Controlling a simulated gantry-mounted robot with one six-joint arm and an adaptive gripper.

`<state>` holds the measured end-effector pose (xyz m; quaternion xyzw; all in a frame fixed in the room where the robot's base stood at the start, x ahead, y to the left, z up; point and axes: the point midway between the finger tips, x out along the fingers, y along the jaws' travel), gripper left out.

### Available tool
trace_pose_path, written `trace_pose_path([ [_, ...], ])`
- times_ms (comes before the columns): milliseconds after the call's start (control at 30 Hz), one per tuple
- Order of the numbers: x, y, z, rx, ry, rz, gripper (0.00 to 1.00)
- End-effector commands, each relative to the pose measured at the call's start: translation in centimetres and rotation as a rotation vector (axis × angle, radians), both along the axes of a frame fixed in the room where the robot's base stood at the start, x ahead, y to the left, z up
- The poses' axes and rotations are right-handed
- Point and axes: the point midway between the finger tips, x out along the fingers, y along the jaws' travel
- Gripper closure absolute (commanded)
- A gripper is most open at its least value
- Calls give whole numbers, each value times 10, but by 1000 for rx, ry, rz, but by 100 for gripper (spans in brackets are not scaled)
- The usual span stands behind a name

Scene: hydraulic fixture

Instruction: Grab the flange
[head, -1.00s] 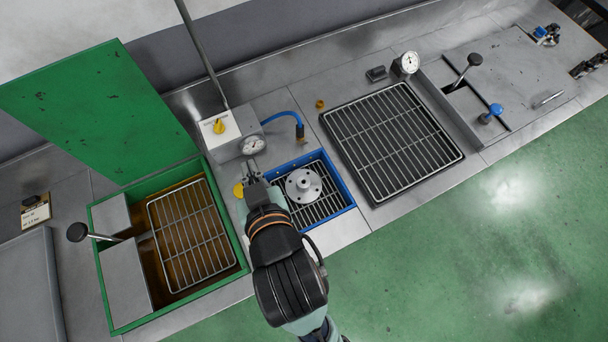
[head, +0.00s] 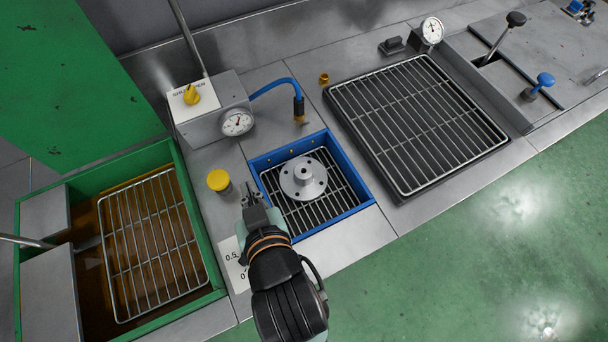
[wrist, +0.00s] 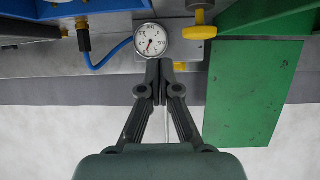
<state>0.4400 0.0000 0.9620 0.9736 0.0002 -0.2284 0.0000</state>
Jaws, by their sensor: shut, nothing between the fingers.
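The flange (head: 303,178) is a grey metal disc with bolt holes and a raised hub. It lies on the grate inside the blue-framed bay (head: 368,205) in the head view. My gripper (head: 252,187) is just left of the blue bay in the head view, apart from the flange. In the wrist view its fingers (wrist: 162,66) are shut together with nothing between them. The flange does not show in the wrist view.
A pressure gauge (head: 237,122), a yellow cap (head: 219,181) and a blue hose (head: 272,87) are near the bay. A green-framed oil basin (head: 190,215) is at left, a large grate (head: 418,122) at right. Levers (head: 502,36) stand at the far right.

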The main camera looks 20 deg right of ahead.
Motion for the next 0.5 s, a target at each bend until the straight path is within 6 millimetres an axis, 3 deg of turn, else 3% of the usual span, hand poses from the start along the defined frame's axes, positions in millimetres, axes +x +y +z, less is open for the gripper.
trace_pose_path([
  [200,0,0,0,0,1,0,100],
  [500,0,0,-1,0,1,0,50],
])
